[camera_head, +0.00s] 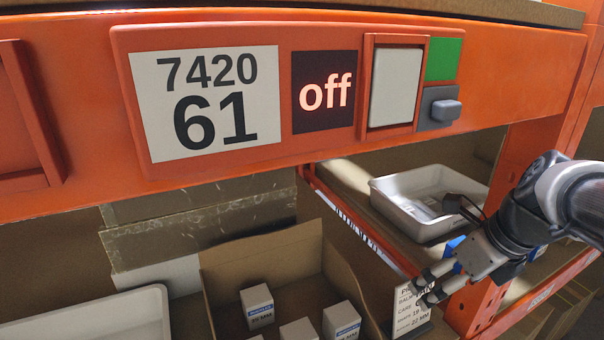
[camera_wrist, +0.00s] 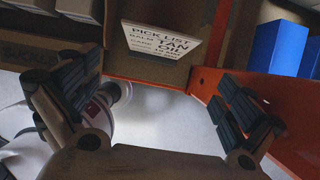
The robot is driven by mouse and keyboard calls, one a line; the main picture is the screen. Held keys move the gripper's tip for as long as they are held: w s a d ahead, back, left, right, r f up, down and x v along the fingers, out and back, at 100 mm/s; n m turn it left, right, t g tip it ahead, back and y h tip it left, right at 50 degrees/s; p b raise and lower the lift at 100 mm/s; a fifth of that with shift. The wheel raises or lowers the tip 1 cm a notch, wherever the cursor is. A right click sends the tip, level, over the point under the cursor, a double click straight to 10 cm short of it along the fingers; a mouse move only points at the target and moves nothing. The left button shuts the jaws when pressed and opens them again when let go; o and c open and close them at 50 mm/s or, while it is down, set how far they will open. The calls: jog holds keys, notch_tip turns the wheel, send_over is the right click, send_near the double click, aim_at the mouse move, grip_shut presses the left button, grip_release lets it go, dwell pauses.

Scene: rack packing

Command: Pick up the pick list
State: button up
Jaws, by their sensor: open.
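The pick list (camera_head: 407,314) is a white card with black print, standing upright at the lower right of the head view, by the right side of a cardboard box. It also shows in the wrist view (camera_wrist: 160,42), at the top centre, with "PICK LIST" and "TAN OIL" readable. My gripper (camera_head: 425,287) is at the top right corner of the card in the head view. In the wrist view my gripper (camera_wrist: 150,100) is open, its fingers spread to either side below the card, with nothing between them. I cannot tell whether a finger touches the card.
An orange beam (camera_head: 80,110) crosses the front, with a label "7420 61" (camera_head: 207,100) and a display reading "off" (camera_head: 324,92). The cardboard box (camera_head: 215,262) holds several small white boxes. A pale tray (camera_head: 400,226) stands behind. A blue box (camera_wrist: 283,47) is at the right.

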aim_at(415, 306)
jog(key=x, duration=0.8)
jog(key=shift+s, duration=0.1)
jog(key=shift+a+f, duration=0.15)
jog(key=shift+f, duration=0.15)
jog(key=x, duration=0.4)
jog(key=shift+w+a+f+b, duration=0.1)
jog(key=shift+w+f+b, duration=0.1)
jog(key=shift+f+b, duration=0.15)
jog(key=shift+s, duration=0.1)
jog(key=shift+c, duration=0.6)
jog(key=c, duration=0.9)
